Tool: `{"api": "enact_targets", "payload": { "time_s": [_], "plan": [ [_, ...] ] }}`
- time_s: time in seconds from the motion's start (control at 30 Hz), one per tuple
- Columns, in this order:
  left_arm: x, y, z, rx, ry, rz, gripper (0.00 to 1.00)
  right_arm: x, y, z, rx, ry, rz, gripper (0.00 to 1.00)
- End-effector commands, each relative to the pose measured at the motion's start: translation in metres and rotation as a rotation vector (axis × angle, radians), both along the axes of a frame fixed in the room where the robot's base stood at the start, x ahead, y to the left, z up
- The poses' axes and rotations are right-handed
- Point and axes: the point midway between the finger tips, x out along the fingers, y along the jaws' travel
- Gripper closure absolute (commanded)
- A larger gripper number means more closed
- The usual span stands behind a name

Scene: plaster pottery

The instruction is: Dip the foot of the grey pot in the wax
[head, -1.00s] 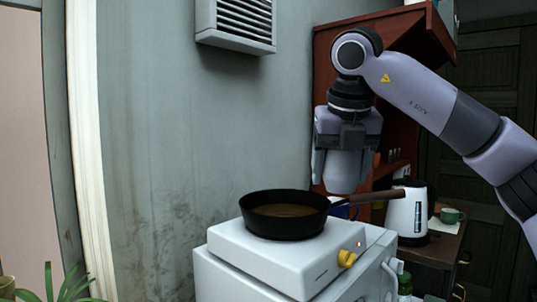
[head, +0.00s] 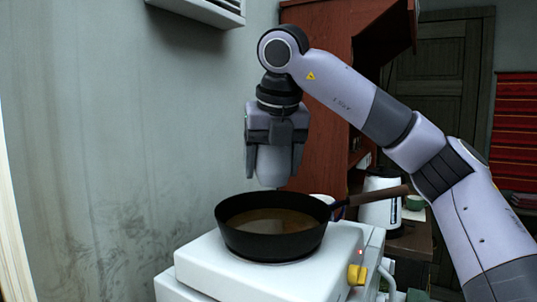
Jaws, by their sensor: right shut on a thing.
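The grey pot (head: 273,166) is held upright between the fingers of my right gripper (head: 275,160), which is shut on it and points straight down. The wax is a brownish liquid (head: 268,221) in a black pan (head: 262,243). The pot's lower end shows just above the pan's far rim in the head view, clear of the liquid. How far back it hangs over the pan is hard to tell. My left gripper is not in view.
The pan sits on a white hotplate (head: 200,262) with a yellow knob (head: 357,274). Its brown handle (head: 377,196) sticks out to the right. A bare grey wall (head: 120,150) is at the left.

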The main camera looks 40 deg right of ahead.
Motion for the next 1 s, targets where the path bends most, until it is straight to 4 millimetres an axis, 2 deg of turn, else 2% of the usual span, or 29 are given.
{"api": "enact_targets", "payload": {
  "time_s": [0.33,0.6,1.0],
  "plan": [
    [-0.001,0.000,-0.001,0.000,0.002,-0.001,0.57,0.000,0.000,-0.037,0.001,0.002,-0.001,0.62],
    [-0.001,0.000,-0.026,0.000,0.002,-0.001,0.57,0.000,0.000,-0.064,0.000,0.000,-0.001,0.62],
    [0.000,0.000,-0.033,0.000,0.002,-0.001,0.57,0.000,0.000,-0.075,0.001,-0.002,-0.001,0.63]
  ]
}}
